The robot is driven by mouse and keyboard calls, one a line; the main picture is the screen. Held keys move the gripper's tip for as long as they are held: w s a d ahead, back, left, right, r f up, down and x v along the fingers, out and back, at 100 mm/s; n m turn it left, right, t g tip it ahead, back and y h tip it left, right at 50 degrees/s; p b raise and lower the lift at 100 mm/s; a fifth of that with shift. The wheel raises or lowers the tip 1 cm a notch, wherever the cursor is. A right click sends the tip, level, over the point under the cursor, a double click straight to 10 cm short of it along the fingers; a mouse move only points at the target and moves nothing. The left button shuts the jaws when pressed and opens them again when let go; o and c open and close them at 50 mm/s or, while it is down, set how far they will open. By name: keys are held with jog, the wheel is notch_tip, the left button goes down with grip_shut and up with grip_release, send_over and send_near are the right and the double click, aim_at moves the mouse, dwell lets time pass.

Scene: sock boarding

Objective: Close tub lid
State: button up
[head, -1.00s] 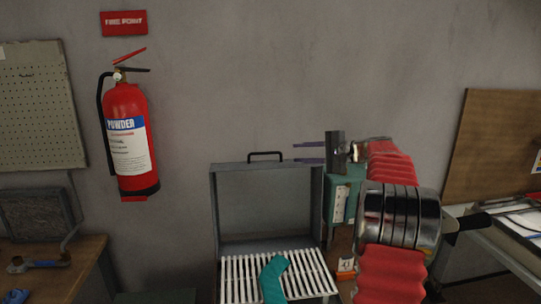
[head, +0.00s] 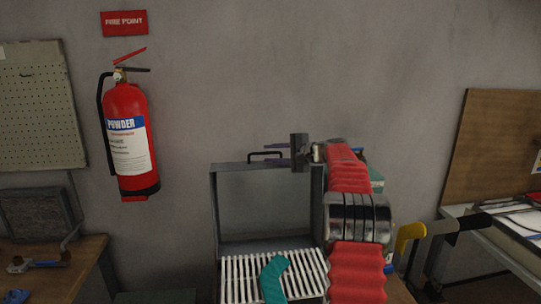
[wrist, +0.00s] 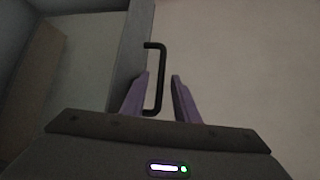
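The grey tub lid (head: 265,208) stands open and upright against the wall side. Its black handle (head: 262,154) is on the top edge; the handle also shows in the wrist view (wrist: 160,85). Below the lid is a white slatted rack (head: 237,275) with a teal sock-like piece (head: 271,279) lying on it. My gripper (wrist: 160,76) is open, with purple fingers on either side of the handle bar in the wrist view. No contact with the bar shows. In the head view the fingers are at the handle's height, partly behind it.
A red fire extinguisher (head: 128,138) hangs on the wall at left. A wooden bench (head: 70,275) is at lower left. A table (head: 490,240) with papers stands at right. A teal box is partly hidden behind my red-sleeved arm. The wall above the lid is clear.

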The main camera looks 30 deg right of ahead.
jog(key=shift+w, duration=0.1)
jog(key=shift+c, duration=0.3)
grip_shut()
jog(key=shift+a+f, duration=0.1)
